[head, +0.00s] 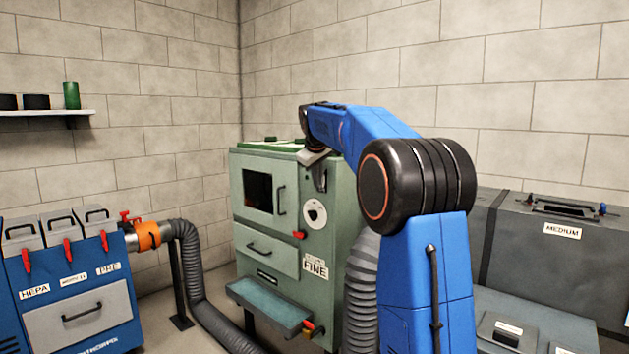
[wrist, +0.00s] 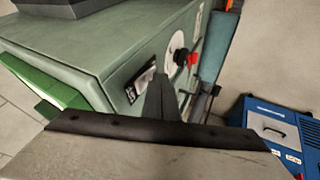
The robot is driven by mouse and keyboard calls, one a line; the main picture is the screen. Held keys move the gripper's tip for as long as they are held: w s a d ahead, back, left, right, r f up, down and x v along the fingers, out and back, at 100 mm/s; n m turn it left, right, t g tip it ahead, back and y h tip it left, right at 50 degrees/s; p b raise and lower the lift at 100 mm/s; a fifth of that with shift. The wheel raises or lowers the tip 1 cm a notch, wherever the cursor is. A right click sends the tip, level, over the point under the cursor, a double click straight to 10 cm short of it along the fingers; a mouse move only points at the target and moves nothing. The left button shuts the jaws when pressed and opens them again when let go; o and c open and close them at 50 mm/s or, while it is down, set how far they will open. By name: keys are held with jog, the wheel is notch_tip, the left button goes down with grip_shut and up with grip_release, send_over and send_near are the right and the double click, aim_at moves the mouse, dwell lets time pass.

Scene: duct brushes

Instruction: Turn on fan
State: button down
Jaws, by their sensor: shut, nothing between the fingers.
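No part is labelled as a fan. A pale green cabinet (head: 265,235) marked FINE stands near the corner. Its front has a white round dial with a black knob (head: 314,214) and a red lever (head: 299,235); the dial (wrist: 177,52) and lever (wrist: 193,60) also show in the wrist view. A small black-framed plate (wrist: 140,80) sits on the same face, partly hidden by my finger. My gripper (head: 319,180) is shut and empty in front of the cabinet's upper front; in the wrist view its dark fingertips (wrist: 157,92) overlap the plate. Contact cannot be told.
A blue HEPA unit (head: 80,290) stands left, with an orange-collared hose (head: 188,265) running to the floor. A teal shelf (head: 268,303) juts from the cabinet's lower front. Grey MEDIUM case (head: 560,265) stands right. A wall shelf (head: 45,112) is far left.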

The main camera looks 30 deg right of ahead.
jog(key=shift+w+d+f, duration=0.1)
jog(key=shift+d, duration=0.15)
jog(key=shift+r, duration=0.2)
dwell(0.3)
jog(key=shift+r, duration=0.65)
